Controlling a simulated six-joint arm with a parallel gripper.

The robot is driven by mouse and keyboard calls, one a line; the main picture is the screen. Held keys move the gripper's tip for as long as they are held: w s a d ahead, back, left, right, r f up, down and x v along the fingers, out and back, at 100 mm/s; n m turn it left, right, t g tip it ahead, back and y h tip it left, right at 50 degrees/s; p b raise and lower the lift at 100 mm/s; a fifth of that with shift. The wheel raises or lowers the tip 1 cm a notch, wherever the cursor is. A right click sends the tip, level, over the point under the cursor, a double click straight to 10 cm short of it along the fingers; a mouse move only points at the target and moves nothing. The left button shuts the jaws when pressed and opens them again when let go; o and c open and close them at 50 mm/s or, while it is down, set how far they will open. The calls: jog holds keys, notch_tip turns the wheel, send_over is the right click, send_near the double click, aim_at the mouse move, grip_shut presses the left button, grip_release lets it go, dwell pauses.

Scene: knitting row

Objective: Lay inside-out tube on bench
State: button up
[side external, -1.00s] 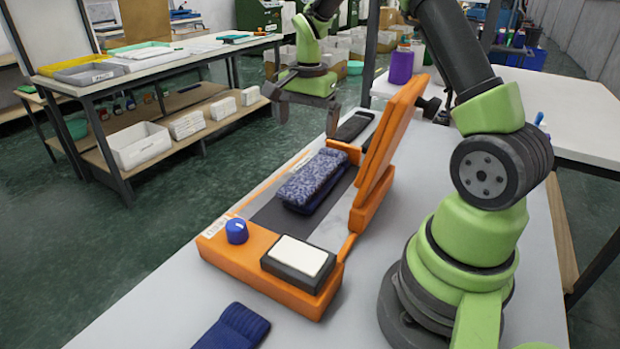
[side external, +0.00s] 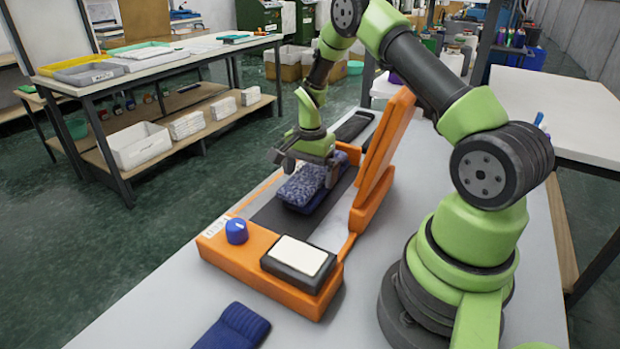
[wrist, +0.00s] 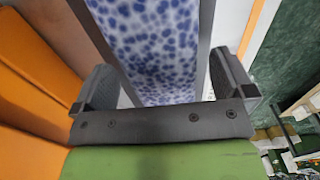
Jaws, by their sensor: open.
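The tube, a blue-and-white speckled knit piece (side external: 297,188), lies flat on the dark bed of an orange machine (side external: 225,262) with its lid (side external: 378,165) raised. A plain dark blue layer shows along its lower edge. My gripper (side external: 307,168) is open, just over the far part of the speckled piece. In the wrist view the piece (wrist: 155,50) runs between the two spread fingers of my gripper (wrist: 165,82). I cannot tell whether the fingers touch it. The bench (side external: 390,215) is grey-white, with bare surface around the machine.
A dark blue ribbed knit piece (side external: 232,328) lies on the bench at the front. The machine has a blue knob (side external: 236,231) and a pale-topped pad (side external: 298,257). A dark flat object (side external: 354,126) lies behind it. The upright lid stands close to my gripper's right.

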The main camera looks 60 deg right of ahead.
jog(key=c, duration=0.9)
